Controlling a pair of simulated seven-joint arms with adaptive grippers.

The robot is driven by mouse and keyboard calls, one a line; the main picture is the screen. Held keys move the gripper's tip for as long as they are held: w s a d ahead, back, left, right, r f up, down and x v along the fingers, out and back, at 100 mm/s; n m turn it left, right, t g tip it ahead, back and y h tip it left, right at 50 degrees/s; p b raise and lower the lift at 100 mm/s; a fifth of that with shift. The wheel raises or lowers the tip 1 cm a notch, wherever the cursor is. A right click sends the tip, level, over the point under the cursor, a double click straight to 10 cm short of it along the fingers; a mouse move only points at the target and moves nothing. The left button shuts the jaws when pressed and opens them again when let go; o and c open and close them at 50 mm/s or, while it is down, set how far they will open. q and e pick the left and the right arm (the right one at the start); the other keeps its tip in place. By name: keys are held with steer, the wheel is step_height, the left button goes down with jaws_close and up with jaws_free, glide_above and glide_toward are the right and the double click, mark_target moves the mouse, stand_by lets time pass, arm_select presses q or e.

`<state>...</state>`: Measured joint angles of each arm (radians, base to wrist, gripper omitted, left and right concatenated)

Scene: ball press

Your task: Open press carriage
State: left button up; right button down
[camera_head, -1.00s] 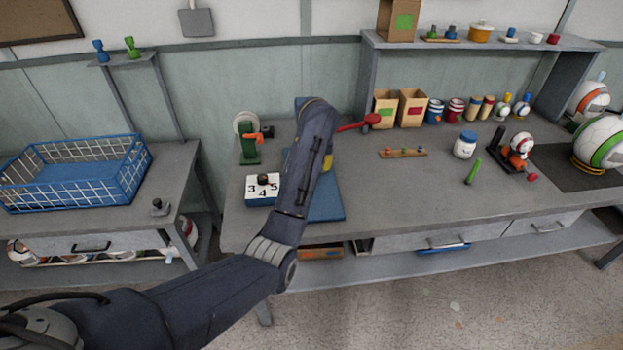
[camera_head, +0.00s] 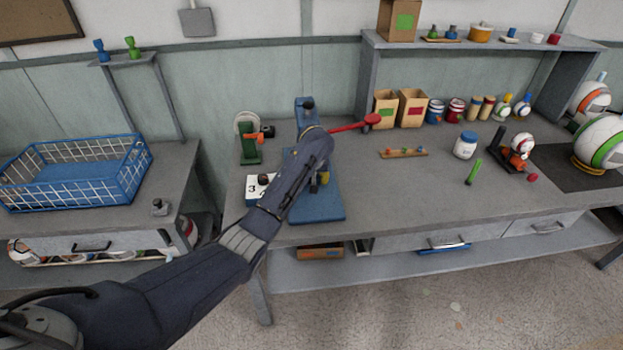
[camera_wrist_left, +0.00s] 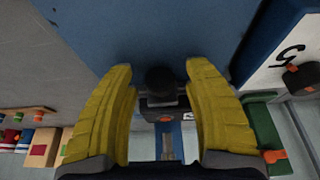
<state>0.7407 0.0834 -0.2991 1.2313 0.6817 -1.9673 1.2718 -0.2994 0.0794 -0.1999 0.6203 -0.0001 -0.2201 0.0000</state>
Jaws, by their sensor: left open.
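The blue press has a flat base plate (camera_head: 318,208) on the bench and a blue column (camera_head: 304,115) at its back. Its red lever (camera_head: 352,126) points right with a round red end. My left arm covers the middle of the press. My left gripper (camera_wrist_left: 158,72) has yellow fingers, spread apart. In the left wrist view a black knob (camera_wrist_left: 161,82) on the carriage sits between the fingers, with a gap visible on each side. In the head view only a bit of yellow finger shows over the base plate. My right gripper is out of view.
A white number block (camera_head: 256,187) stands at the left edge of the base plate, partly behind my arm. A green stand (camera_head: 249,145) is behind it. The bench centre is mostly clear.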

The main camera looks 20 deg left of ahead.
arm_select(q)
steer(key=shift+c, duration=0.4)
jaws_close()
